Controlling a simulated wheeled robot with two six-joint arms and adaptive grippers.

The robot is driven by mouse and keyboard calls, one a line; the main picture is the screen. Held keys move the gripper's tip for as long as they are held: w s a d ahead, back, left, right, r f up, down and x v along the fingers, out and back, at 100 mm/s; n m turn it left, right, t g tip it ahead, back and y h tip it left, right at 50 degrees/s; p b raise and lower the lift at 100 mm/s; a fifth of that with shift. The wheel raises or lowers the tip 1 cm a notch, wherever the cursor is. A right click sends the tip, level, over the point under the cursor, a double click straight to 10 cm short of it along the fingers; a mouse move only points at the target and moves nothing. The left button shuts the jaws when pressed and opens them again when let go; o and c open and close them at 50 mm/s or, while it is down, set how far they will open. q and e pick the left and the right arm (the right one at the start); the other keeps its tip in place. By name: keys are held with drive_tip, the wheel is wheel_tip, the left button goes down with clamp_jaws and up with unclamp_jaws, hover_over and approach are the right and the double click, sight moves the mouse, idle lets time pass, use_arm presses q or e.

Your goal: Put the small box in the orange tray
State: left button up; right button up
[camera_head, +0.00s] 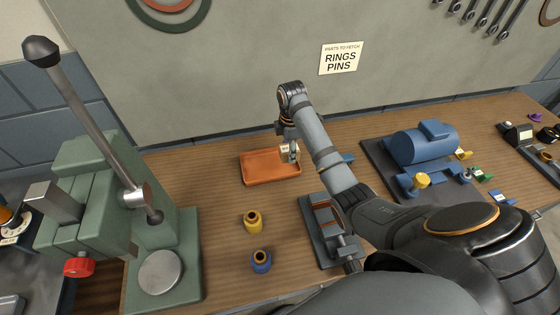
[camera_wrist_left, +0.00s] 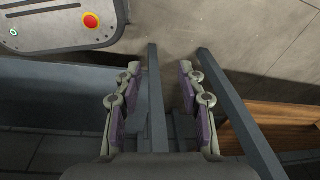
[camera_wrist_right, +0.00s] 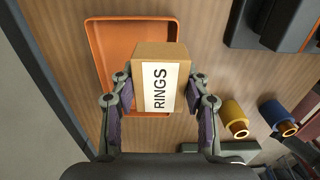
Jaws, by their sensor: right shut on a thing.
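A small tan box (camera_wrist_right: 161,52) with a white "RINGS" label is held between the fingers of my right gripper (camera_wrist_right: 160,82) in the right wrist view. Behind it is the orange tray (camera_wrist_right: 104,50), partly hidden by the box and fingers. In the head view the tray (camera_head: 262,166) lies on the wooden bench, and my right gripper (camera_head: 289,152) is over its right part, with the box (camera_head: 285,152) mostly hidden. The exact gap between box and tray cannot be told. My left gripper (camera_wrist_left: 157,80) is open and empty in the left wrist view, away from the bench top.
A green press (camera_head: 165,240) stands at the left. A yellow spool (camera_head: 252,222) and a blue spool (camera_head: 261,262) stand in front of the tray. A grey vise (camera_head: 318,230) and a blue motor casing (camera_head: 425,143) are to the right. A "RINGS PINS" sign (camera_head: 340,58) hangs behind.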

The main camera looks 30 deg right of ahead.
hover_over(281, 164)
drive_tip(key=f, duration=0.4)
drive_tip(key=shift+s+f, duration=0.25)
drive_tip(key=shift+s, duration=0.15)
drive_tip(key=shift+w+f, duration=0.15)
drive_tip(key=shift+f, duration=0.1)
drive_tip(key=f, duration=0.3)
drive_tip(key=shift+w+f, duration=0.3)
use_arm(q)
drive_tip(key=shift+s+r, duration=0.2)
drive_tip(key=shift+s, duration=0.75)
drive_tip(key=shift+s, duration=0.1)
use_arm(e)
drive_tip(key=shift+s+f, duration=0.1)
drive_tip(key=o, duration=1.4)
drive_tip(key=shift+c, duration=0.2)
use_arm(q)
drive_tip(key=shift+s+f, duration=0.1)
drive_tip(key=shift+s, duration=0.15)
